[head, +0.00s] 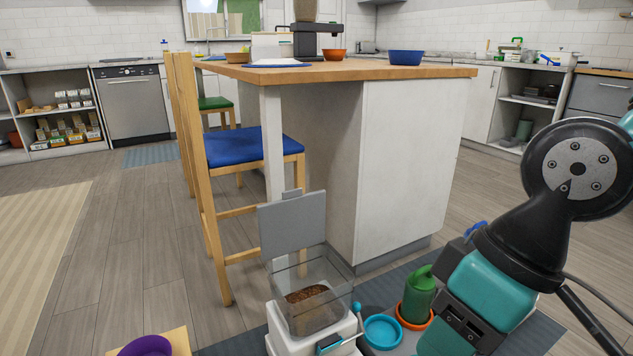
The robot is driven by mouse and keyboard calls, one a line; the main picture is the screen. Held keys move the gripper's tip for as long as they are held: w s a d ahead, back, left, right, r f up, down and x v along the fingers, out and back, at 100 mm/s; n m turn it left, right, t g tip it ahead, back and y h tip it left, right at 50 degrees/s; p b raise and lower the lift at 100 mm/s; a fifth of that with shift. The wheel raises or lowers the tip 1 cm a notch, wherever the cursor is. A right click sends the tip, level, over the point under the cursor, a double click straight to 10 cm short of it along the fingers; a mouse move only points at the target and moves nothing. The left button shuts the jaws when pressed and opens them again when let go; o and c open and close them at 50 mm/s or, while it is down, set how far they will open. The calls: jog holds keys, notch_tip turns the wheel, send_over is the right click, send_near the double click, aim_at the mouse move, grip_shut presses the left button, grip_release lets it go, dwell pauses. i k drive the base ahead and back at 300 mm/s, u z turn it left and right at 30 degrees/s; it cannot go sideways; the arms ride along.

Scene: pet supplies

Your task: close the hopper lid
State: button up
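The hopper (318,272) is a clear box on a white base (291,343), low in the middle of the head view. Brown kibble (307,294) lies inside it. Its grey lid (293,225) stands up at the back edge, so the top of the hopper is open. My arm comes in at the right, to the right of the hopper and apart from it. I cannot make out my gripper's fingers in this view.
A teal bowl (383,331) and a green container (417,296) in an orange dish stand right of the hopper. A purple bowl (146,346) is at the lower left. A chair with a blue seat (250,147) and an island (405,150) stand behind.

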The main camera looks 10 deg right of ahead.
aim_at(295, 223)
jog(key=u, duration=0.25)
jog(key=i, duration=0.55)
jog(key=u, duration=0.5)
